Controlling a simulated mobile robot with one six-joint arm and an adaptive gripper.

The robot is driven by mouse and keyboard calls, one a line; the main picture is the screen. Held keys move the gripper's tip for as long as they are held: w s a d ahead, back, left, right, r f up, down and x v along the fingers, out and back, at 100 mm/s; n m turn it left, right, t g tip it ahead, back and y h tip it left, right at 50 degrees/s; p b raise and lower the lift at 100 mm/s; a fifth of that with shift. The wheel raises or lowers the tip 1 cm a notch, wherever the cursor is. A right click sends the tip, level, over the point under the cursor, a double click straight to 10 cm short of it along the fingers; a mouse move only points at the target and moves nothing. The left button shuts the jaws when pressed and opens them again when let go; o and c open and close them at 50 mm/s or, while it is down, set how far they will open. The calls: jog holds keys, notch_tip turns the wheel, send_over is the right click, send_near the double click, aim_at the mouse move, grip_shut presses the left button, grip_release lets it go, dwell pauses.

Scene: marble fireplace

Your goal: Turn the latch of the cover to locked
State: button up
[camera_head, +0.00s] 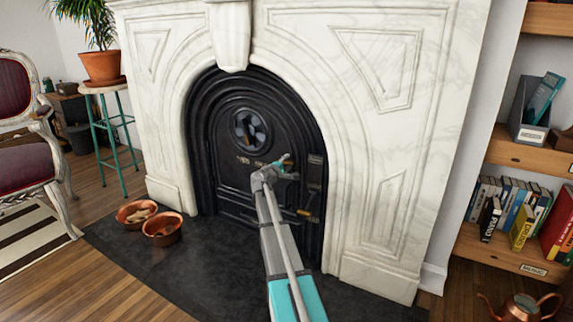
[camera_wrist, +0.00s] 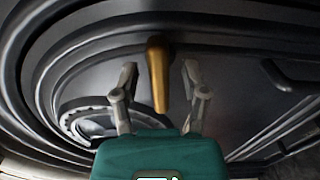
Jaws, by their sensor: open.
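The black arched cover (camera_head: 235,185) fills the fireplace opening, with a round vent (camera_head: 250,128) in its upper part. In the wrist view a brass handle (camera_wrist: 157,72) stands out from the dark metal, its rounded end toward the top. My gripper (camera_wrist: 160,75) is open, with one finger on each side of the handle and a visible gap on both sides. In the head view my gripper (camera_head: 287,167) is at the right half of the cover. A small brass handle (camera_head: 305,212) shows below it. I cannot tell which fitting the wrist view shows.
The white marble surround (camera_head: 365,130) frames the cover. Two copper bowls (camera_head: 162,228) stand on the dark hearth (camera_head: 130,260) at the left. A copper kettle (camera_head: 522,308) and a bookshelf (camera_head: 530,155) are at the right. The hearth's front is clear.

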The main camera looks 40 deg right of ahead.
jog(key=shift+c, duration=0.3)
grip_shut()
jog(key=shift+w+a, duration=0.1)
